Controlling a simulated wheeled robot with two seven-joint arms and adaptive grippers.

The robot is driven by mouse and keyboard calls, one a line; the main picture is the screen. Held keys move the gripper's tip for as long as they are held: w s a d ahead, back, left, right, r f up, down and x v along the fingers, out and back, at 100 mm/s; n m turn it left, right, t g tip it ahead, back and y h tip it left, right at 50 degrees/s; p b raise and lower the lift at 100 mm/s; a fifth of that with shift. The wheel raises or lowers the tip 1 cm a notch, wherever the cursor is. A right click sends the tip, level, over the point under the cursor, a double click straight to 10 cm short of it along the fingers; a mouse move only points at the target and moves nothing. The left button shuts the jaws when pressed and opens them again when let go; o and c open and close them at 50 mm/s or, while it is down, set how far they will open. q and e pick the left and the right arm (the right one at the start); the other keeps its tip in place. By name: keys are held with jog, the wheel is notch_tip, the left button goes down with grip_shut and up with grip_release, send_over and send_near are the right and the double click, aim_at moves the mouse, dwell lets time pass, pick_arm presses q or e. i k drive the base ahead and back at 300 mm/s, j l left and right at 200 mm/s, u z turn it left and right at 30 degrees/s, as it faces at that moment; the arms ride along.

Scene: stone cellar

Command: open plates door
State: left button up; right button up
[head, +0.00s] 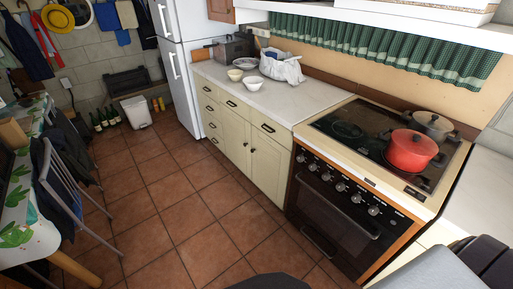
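The cream base cabinet (233,128) stands under the white counter, left of the oven. It has two shut doors, the left one (234,145) and the right one (268,168), each with a small dark knob near their shared edge. Several drawers with dark pulls sit beside and above them, all shut. No plates show inside, and I cannot tell which door is the plates door. Neither gripper is visible. A grey and black part of mine shows at the bottom right corner.
The oven (335,215) carries a red pot (411,150) and a grey pot (433,124). Bowls and a white bag (283,68) stand on the counter (270,96). The fridge (178,70) is shut. A chair (62,185) and table stand left. The tiled floor (165,190) between is clear.

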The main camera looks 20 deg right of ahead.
aim_at(271, 161)
jog(key=i+j+z, duration=0.2)
jog(key=i+z, duration=0.2)
jog(key=i+j+z, duration=0.35)
jog(key=i, duration=0.2)
jog(key=i+j+z, duration=0.4)
